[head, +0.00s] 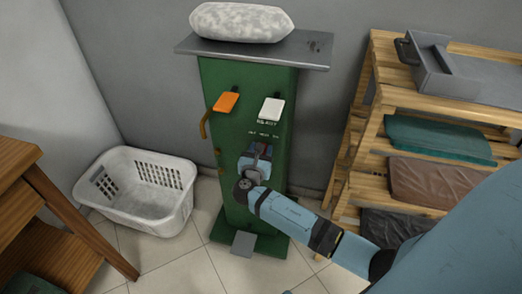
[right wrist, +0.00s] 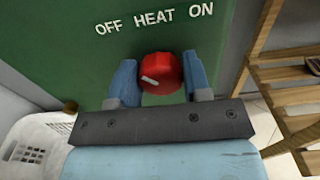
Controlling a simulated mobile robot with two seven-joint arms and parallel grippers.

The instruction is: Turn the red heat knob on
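The red heat knob (right wrist: 161,73) is on the green panel of the press stand (head: 237,185), below the words OFF, HEAT and ON. Its white mark points left, towards the OFF side. My right gripper (right wrist: 160,70) has one finger on each side of the knob, and both fingers appear to touch it. In the head view my right gripper (head: 262,150) is at the front of the stand and hides the knob. My left gripper is not in view.
An orange pad (head: 226,102) and a white pad (head: 271,109) are on the stand above my gripper. A white laundry basket (head: 140,215) stands left, beside a wooden table (head: 70,215). A wooden shelf (head: 415,100) with folded cloths stands right.

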